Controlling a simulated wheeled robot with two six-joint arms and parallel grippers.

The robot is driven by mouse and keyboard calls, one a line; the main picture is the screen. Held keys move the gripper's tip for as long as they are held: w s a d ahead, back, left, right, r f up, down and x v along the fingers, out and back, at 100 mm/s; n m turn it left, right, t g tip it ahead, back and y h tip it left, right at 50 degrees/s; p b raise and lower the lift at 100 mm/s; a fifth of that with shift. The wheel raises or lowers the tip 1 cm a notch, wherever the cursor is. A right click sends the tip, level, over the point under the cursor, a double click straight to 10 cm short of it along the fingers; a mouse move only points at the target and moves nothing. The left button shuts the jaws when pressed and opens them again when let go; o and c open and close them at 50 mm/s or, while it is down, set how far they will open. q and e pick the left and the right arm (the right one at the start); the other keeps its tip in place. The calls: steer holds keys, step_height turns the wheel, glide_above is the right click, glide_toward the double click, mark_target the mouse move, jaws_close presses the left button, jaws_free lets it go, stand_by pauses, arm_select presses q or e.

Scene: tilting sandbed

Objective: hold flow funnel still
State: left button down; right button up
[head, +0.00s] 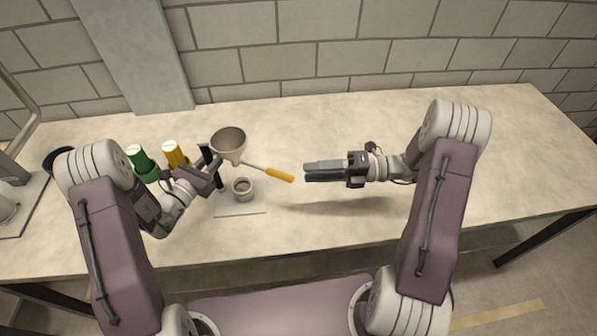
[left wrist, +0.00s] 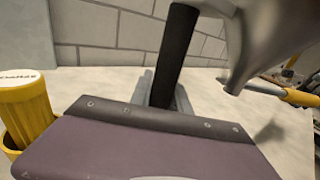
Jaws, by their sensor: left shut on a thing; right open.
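The flow funnel (head: 229,143) is a grey metal cone, upright, with its spout above a small round cup (head: 242,184). A metal rod with a yellow handle (head: 280,174) reaches right from near the spout. A black post (head: 219,176) stands on a pale plate (head: 240,210) beside it. My left gripper (head: 212,170) is shut at the post, left of the funnel. The left wrist view shows the post (left wrist: 175,55) at its fingers (left wrist: 163,92) and the funnel (left wrist: 262,45) at upper right.
A green bottle (head: 139,158) and a yellow bottle (head: 173,153) stand behind my left forearm. A dark round bowl (head: 60,158) and a grey stand are at the far left. The table (head: 500,150) is clear on the right; a brick wall runs behind.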

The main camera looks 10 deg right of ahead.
stand_by(0.3)
arm_select(q)
steer(key=c, duration=1.1)
jaws_free()
steer(key=shift+c, duration=0.2)
